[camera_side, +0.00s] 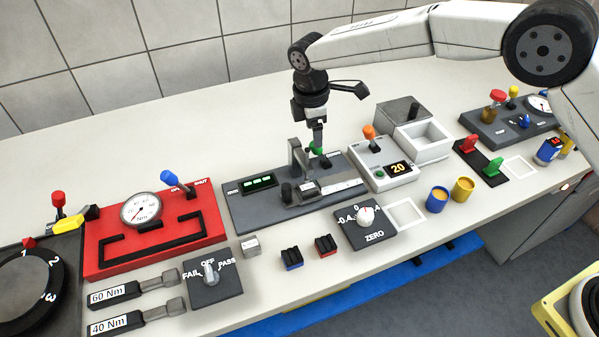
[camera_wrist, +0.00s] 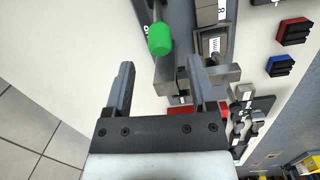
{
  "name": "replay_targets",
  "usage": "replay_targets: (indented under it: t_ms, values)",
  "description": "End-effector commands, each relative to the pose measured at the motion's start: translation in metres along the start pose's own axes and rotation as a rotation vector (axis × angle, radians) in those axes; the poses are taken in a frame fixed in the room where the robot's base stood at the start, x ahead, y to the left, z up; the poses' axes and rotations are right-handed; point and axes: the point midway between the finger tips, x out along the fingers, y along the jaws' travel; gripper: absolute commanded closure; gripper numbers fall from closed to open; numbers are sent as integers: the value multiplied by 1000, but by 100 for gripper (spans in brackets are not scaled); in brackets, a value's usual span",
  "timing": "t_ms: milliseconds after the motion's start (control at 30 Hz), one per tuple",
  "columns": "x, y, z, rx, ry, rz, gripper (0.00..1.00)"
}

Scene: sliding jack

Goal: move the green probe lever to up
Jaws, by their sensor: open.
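The green probe lever (camera_side: 316,150) stands on the dark grey fixture plate (camera_side: 240,212), beside a metal bracket and slide. In the wrist view its rounded green knob (camera_wrist: 159,40) shows on a thin shaft, just past my fingertips and roughly in line with the gap between them. My gripper (camera_side: 318,140) points down above the knob in the side view, and its tips partly overlap the knob there. In the wrist view my gripper (camera_wrist: 160,72) is open, with nothing between the fingers. The lever's base is partly hidden.
The metal bracket (camera_side: 297,158) stands close left of the lever. A white box (camera_side: 383,176) with an orange lever (camera_side: 369,132) stands close right. A red panel (camera_side: 150,256) with a blue lever lies farther left. The bench behind the fixture is clear.

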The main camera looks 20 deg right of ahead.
Motion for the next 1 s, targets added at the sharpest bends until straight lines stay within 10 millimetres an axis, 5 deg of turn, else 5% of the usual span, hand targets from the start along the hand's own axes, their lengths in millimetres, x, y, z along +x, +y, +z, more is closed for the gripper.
replay_targets:
  t_ms: [233,667,1000]
  values:
    - [-23,0,0,-1,0,0,28]
    - [-26,0,0,1,0,0,28]
    - [-28,-4,30,125,20,6,28]
